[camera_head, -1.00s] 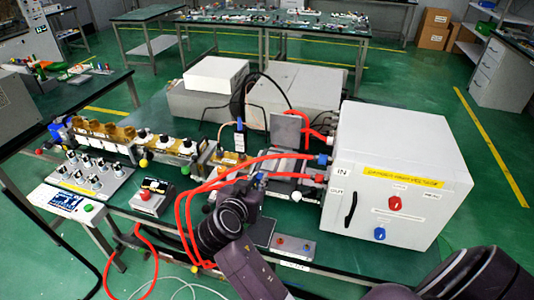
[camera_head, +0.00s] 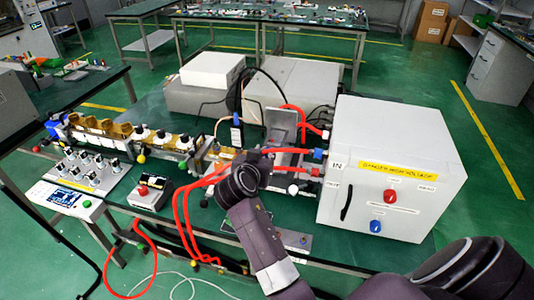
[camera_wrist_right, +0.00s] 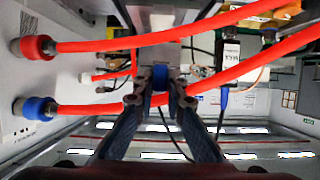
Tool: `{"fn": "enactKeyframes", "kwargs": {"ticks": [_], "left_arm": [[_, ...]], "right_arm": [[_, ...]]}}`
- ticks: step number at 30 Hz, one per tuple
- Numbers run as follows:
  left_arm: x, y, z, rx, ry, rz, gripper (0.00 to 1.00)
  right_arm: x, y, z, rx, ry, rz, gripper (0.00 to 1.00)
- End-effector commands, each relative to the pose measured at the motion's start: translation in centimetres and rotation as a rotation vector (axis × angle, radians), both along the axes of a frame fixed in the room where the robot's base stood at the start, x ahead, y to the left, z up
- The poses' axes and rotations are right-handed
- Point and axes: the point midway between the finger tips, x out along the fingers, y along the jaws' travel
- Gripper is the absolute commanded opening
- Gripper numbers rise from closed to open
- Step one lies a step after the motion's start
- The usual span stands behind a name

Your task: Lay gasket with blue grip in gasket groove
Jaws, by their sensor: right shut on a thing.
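In the right wrist view my right gripper (camera_wrist_right: 160,92) is shut on a small blue grip (camera_wrist_right: 159,78). The gasket's body is not clear beyond the fingers. In the head view my right wrist hides the fingers and what they hold; the wrist is over the middle of the bench, left of the white cabinet and beside the red hoses. A grey metal plate (camera_head: 282,124) stands just beyond it. I cannot make out the gasket groove in either view. My left gripper is not in view.
The white high-voltage cabinet (camera_head: 392,165) stands close on the right. Red hoses (camera_head: 181,215) loop left of my arm and cross the right wrist view (camera_wrist_right: 190,38). A control box (camera_head: 151,192) and brass and white parts (camera_head: 110,128) stand left. Grey boxes (camera_head: 290,80) fill the back.

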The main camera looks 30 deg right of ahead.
Motion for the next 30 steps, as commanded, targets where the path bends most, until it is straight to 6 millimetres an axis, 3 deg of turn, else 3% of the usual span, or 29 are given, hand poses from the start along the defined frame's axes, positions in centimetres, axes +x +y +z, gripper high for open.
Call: {"fn": "enactKeyframes", "kwargs": {"ticks": [30], "left_arm": [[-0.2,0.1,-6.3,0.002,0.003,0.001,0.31]], "right_arm": [[0.0,0.0,-7.3,0.001,0.001,0.000,0.00]]}}
